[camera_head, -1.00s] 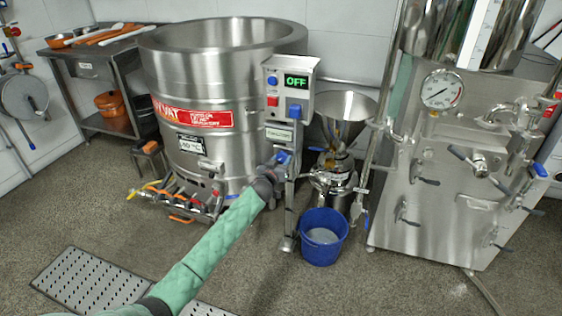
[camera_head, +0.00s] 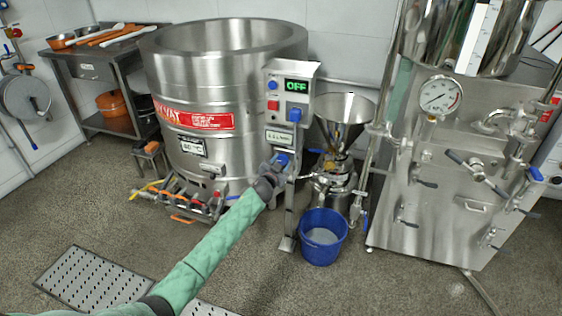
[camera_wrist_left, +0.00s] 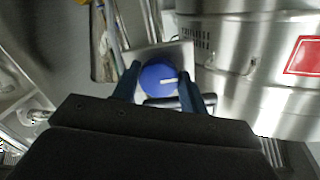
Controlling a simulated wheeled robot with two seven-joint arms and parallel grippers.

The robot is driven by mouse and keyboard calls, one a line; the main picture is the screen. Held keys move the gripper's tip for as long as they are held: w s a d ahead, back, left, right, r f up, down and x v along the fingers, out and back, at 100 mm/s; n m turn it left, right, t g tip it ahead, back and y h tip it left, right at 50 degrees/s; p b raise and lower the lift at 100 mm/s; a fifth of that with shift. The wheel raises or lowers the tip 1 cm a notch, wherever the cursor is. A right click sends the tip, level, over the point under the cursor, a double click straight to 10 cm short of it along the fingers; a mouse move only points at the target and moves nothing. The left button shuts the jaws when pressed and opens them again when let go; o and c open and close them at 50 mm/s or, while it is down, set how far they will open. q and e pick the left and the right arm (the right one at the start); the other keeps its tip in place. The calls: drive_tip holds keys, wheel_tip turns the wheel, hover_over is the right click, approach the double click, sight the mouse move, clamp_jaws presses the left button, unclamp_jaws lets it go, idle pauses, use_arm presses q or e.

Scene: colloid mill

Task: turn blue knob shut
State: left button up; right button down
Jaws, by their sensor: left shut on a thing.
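In the head view the knob (camera_head: 282,159) shows on the lower part of the control post, partly hidden by my left gripper (camera_head: 274,172). In the left wrist view my left gripper (camera_wrist_left: 158,85) has one dark finger on each side of the knob and is shut on it. The display (camera_head: 298,86) above reads OFF in green. My right gripper is not in view.
A steel vat (camera_head: 230,95) stands left behind the post. A steel funnel (camera_head: 342,115) and a blue bucket (camera_head: 323,240) are to its right. A large steel machine (camera_head: 450,200) with a gauge stands further right. The floor in front is mostly clear.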

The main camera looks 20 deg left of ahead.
use_arm(q)
drive_tip(key=m, duration=0.2)
drive_tip(key=shift+r+m+p, duration=0.1)
drive_tip(key=shift+m+p, duration=0.3)
drive_tip(key=m, duration=0.2)
drive_tip(key=shift+m+p, duration=0.3)
drive_tip(key=m, duration=0.3)
drive_tip(key=shift+y+p, duration=0.3)
drive_tip(key=shift+p, duration=0.05)
drive_tip(key=m, duration=0.4)
drive_tip(key=shift+r+m+y+p, duration=0.1)
drive_tip(key=shift+m+y+p, duration=0.2)
drive_tip(key=shift+m+p, duration=0.1)
drive_tip(key=m, duration=0.2)
drive_tip(key=shift+m, duration=0.4)
drive_tip(key=shift+s+m, duration=0.1)
drive_tip(key=shift+m, duration=0.6)
drive_tip(key=shift+m+p, duration=0.3)
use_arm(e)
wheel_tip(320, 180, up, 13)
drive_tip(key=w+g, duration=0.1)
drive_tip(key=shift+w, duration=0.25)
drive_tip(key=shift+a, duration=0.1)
